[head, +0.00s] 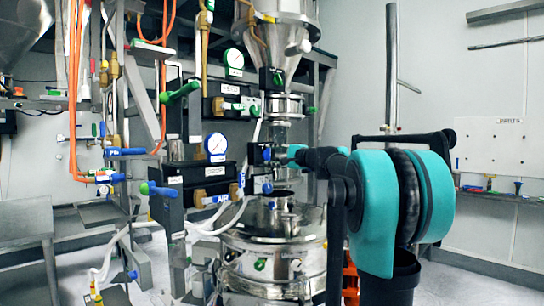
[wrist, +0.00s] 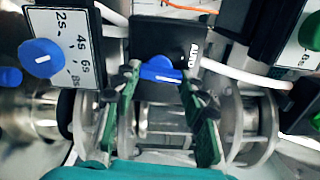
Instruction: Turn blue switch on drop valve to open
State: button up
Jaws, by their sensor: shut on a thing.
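In the wrist view, the blue switch (wrist: 160,68) sits on a black box with a white AUTO marking beside it. My gripper (wrist: 160,82) has its two dark green fingers on either side of the switch, shut on it. In the head view, my gripper (head: 291,152) reaches in from the right to the middle of the sifter column, at the height of the drop valve. A small blue knob (head: 267,153) shows just left of the fingertips there. The fingertips and their contact are too small to make out in the head view.
A timer box with a blue knob (wrist: 41,57) stands close on the left in the wrist view. A box with a green knob (wrist: 311,33) is at the right. Metal pipe flanges lie below the fingers. The steel sifter (head: 270,255) stands below my arm.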

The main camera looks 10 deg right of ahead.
jog(key=shift+f+m, duration=0.15)
jog(key=shift+m, duration=2.05)
jog(key=o, duration=1.2)
jog(key=shift+c, duration=0.2)
jog(key=v, duration=1.2)
